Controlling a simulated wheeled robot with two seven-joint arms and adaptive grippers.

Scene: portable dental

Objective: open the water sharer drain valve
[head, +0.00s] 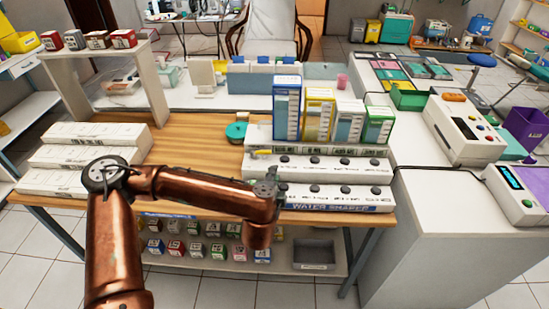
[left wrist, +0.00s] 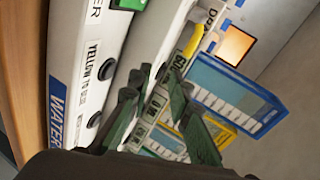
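The water sharer (head: 335,206) is a white stepped unit at the right of the wooden table, with rows of dark knobs and a blue "WATER SHARER" label on its front. In the left wrist view its white panels (left wrist: 68,50) run steeply, with dark knobs and a "YELLOW TO..." label. A small yellow part (head: 262,153) shows at its upper left; I cannot tell whether it is the drain valve. My left gripper (head: 268,186) is at the unit's left end. In the left wrist view its dark green fingers (left wrist: 158,98) are apart with nothing seen between them. My right gripper is not in view.
Tall blue, yellow and green boxes (head: 320,115) stand on the unit's back step. A round teal item (head: 236,132) lies left of it. White cases (head: 85,155) are stacked at the table's left. Small boxes (head: 200,250) fill the lower shelf. The table's middle is clear.

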